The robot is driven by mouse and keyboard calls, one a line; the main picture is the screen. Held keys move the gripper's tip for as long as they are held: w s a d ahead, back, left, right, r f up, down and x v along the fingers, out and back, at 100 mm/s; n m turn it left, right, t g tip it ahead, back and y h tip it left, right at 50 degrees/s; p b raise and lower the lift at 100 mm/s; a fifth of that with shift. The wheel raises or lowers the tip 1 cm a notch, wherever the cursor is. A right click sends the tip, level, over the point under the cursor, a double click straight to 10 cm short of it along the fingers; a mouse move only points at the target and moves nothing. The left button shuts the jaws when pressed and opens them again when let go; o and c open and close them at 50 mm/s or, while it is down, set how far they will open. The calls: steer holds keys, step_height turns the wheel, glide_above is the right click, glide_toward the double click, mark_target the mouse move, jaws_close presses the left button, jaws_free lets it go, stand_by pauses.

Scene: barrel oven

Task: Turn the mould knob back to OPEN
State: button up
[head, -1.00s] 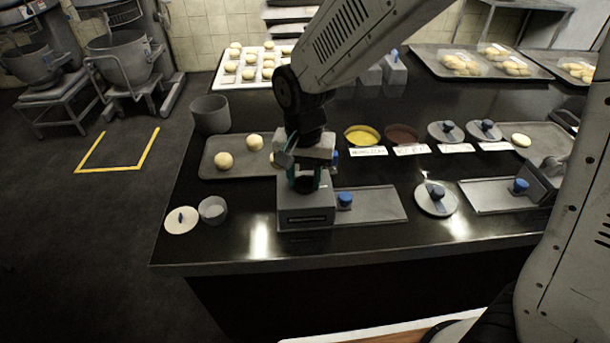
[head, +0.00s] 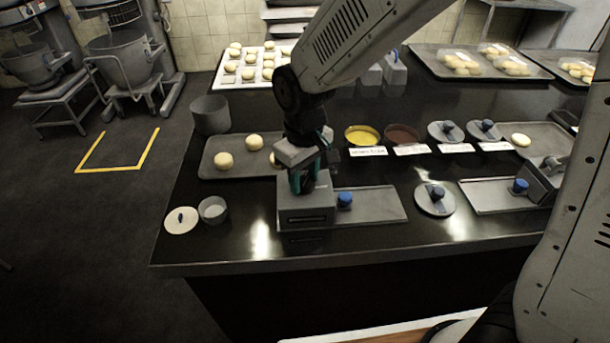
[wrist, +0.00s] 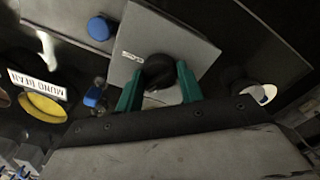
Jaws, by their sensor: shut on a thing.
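The mould (head: 305,212) is a grey box on the dark counter, at the left end of a flat grey plate (head: 378,206). In the wrist view its top face (wrist: 185,40) carries a round black knob (wrist: 157,70) and small lettering (wrist: 131,56) that I cannot read for certain. My gripper (head: 305,187) points down over the mould's top. Its two green fingers stand on either side of the knob and are shut on it. In the head view the gripper hides the knob. The knob's exact pointing direction is hard to tell.
A blue knob (head: 345,199) stands on the plate just right of the mould. A tray of dough balls (head: 212,162) is behind left, a grey cup (head: 213,209) and white lid (head: 181,220) left. A yellow-filled bowl (head: 362,136) and a round disc (head: 434,200) are to the right.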

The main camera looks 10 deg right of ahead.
mark_target(304, 177)
steer(key=n, duration=0.5)
steer(key=shift+n, duration=0.3)
stand_by(0.4)
steer(key=o, duration=1)
step_height(304, 177, up, 8)
steer(key=shift+f, duration=0.1)
